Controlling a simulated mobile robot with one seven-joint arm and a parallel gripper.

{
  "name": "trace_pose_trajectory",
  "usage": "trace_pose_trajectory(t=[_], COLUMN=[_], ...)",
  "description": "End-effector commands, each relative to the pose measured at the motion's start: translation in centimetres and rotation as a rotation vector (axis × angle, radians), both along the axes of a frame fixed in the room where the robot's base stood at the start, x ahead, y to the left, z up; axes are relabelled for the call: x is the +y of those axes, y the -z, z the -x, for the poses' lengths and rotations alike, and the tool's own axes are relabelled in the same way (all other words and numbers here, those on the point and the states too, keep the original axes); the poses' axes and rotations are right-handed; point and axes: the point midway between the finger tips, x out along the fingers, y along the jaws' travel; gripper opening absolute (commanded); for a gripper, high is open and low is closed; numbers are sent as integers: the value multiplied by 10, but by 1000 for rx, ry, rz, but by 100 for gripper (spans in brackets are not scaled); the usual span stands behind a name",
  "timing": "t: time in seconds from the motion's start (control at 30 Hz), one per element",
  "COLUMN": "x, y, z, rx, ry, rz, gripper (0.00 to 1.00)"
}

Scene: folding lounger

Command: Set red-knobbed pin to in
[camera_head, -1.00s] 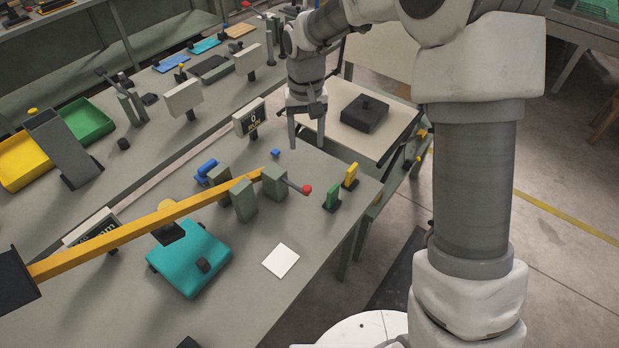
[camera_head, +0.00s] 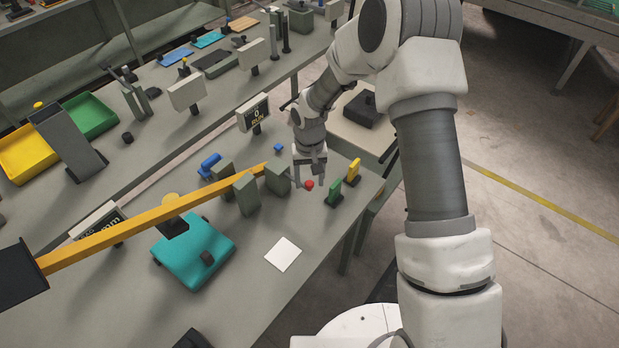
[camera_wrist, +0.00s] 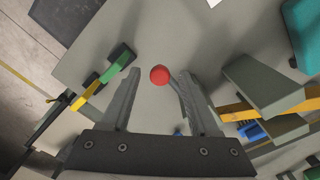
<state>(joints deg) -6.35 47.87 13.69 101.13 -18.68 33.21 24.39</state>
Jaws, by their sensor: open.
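The red-knobbed pin (camera_head: 309,185) sticks out sideways from a grey-green block (camera_head: 278,179) at the end of the yellow bar (camera_head: 160,215). In the head view my gripper (camera_head: 310,183) is right at the red knob, its fingers pointing down. In the wrist view the red knob (camera_wrist: 159,75) lies between the two open fingertips of my gripper (camera_wrist: 155,80), apart from both. The pin's rod runs back past the right finger, which partly hides it. The grey-green block also shows in the wrist view (camera_wrist: 262,85).
Another grey-green block (camera_head: 246,194) stands left of the pin. A teal block (camera_head: 195,252) and a white card (camera_head: 283,254) lie nearer. A display sign (camera_head: 254,115) stands behind.

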Motion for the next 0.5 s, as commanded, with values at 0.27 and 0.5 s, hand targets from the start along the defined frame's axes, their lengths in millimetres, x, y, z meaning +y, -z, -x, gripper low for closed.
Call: trace_pose_trajectory(t=[0.27, 0.5], x=[0, 0], y=[1, 1], z=[0, 0], rx=[0, 0], ry=[0, 0], rz=[0, 0], gripper=[60, 17])
